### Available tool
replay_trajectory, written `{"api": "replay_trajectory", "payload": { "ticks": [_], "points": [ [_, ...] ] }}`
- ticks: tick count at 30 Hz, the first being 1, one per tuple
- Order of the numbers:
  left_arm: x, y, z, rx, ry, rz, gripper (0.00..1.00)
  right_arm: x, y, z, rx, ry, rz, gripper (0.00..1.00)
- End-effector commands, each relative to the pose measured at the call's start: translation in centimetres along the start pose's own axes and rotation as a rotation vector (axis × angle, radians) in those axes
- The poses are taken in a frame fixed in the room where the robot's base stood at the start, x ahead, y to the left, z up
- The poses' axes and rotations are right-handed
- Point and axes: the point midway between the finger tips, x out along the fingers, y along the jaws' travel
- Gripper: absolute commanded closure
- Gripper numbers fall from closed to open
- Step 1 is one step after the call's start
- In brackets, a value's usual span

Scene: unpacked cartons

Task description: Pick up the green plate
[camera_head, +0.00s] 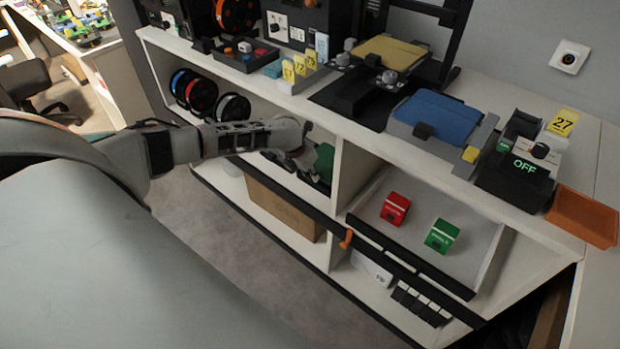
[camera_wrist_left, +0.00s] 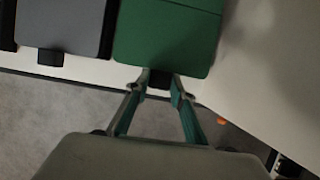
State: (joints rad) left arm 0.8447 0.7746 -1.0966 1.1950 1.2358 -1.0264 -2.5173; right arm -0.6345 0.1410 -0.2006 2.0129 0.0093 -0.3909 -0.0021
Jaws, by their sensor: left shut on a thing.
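The green plate (camera_wrist_left: 168,38) fills the top middle of the left wrist view. A small dark tab on its near edge sits between my left fingertips. My left gripper (camera_wrist_left: 160,80) is shut on this tab. In the head view a small part of the green plate (camera_head: 325,160) shows at the shelf opening, beyond my left gripper (camera_head: 311,160). My left wrist and hand hide the rest of it there. My right gripper is in neither view.
A grey plate (camera_wrist_left: 60,25) lies left of the green plate. A white panel stands to its right. Below are a cardboard box (camera_head: 284,212) and an orange knob (camera_head: 347,238). A blue plate (camera_head: 436,116) lies on top.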

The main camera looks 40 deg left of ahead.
Motion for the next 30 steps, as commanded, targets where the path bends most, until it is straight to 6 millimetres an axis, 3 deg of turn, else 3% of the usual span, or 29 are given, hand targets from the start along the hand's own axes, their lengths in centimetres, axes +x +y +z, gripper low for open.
{"api": "replay_trajectory", "payload": {
  "ticks": [1,6,15,24,30],
  "points": [
    [-1.3,0.1,0.8,0.000,-0.006,0.000,1.00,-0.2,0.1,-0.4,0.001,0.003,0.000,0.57],
    [-4.0,0.6,1.7,-0.002,-0.003,0.004,1.00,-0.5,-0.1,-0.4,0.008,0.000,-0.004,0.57],
    [-3.6,7.4,-0.2,-0.006,0.004,0.004,1.00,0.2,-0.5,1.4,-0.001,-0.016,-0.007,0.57],
    [-4.1,14.8,-1.6,-0.006,0.005,0.002,1.00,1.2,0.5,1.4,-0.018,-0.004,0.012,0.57],
    [-4.5,17.9,-2.0,-0.004,0.002,0.001,1.00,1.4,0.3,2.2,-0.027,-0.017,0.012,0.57]
  ]
}}
